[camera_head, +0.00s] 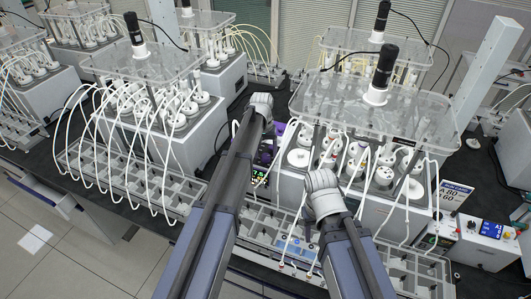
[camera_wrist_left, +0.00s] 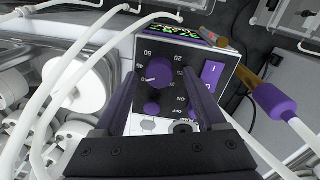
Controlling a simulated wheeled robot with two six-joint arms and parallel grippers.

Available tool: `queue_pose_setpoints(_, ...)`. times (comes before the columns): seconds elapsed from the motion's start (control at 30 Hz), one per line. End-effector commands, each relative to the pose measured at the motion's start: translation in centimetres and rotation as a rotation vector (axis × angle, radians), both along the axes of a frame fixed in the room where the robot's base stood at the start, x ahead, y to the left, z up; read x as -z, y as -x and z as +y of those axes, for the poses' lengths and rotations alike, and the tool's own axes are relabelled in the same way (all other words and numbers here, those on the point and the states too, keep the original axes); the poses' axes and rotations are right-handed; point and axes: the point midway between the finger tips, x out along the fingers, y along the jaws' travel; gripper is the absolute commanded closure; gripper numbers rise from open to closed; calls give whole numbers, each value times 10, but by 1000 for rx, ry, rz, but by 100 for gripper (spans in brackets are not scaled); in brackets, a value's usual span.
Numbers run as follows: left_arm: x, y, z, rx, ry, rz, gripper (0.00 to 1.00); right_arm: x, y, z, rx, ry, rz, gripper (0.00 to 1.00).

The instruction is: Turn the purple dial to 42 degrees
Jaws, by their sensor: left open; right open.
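The purple dial (camera_wrist_left: 158,70) sits on a dark control panel face in the left wrist view. Printed numbers ring it, with 50 and 45 at its upper left. A white mark on the dial points to the lower left; its exact reading is too small to tell. My left gripper (camera_wrist_left: 163,100) is open, with one finger on each side in front of the dial. Contact cannot be told. In the head view, the purple-trimmed control box (camera_head: 266,152) is partly hidden behind my left arm. My right gripper's fingers are not visible; only that arm shows.
A purple rocker switch (camera_wrist_left: 212,73) is right of the dial. A purple-capped white tube (camera_wrist_left: 277,103) lies further right. White hoses (camera_wrist_left: 75,80) cross the left. Reactors with clear lids (camera_head: 375,112) and grey racks (camera_head: 130,180) crowd the bench. A white control box (camera_head: 487,240) stands at right.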

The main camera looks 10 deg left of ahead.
Motion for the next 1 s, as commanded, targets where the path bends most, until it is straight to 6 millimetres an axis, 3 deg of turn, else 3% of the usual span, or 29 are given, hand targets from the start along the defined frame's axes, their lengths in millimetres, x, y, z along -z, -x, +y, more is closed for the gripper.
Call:
queue_pose_setpoints(0.27,-19,0,1,0,0,0,27,-19,0,0,-1,0,1,50)
queue_pose_setpoints(0.7,-74,0,4,0,0,0,27,-73,1,0,23,-1,1,50)
queue_pose_setpoints(1.0,-77,0,4,0,0,0,27,-77,1,1,30,-1,1,50)
